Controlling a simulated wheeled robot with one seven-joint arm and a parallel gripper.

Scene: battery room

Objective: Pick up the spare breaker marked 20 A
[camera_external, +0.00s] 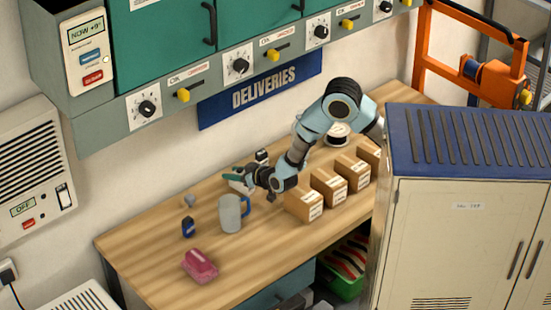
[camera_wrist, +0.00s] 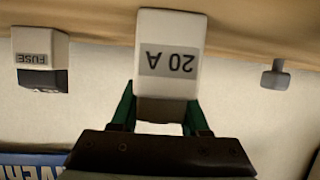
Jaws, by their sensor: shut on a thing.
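The spare breaker is a white block with a grey label reading "20 A", upside down in the wrist view (camera_wrist: 172,62). My gripper (camera_wrist: 163,108) is shut on it, with a green finger on each side of its dark end. The breaker is mostly hidden there by the gripper. I cannot tell whether it touches the bench.
A block marked "FUSE" (camera_wrist: 40,58) and a small grey knob-like object (camera_wrist: 275,75) stand either side. On the bench (camera_external: 145,245) are a grey mug (camera_external: 230,215), a blue item (camera_external: 188,228), a pink item (camera_external: 200,265) and several cardboard boxes (camera_external: 303,205). A tall cabinet (camera_external: 460,220) stands at right.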

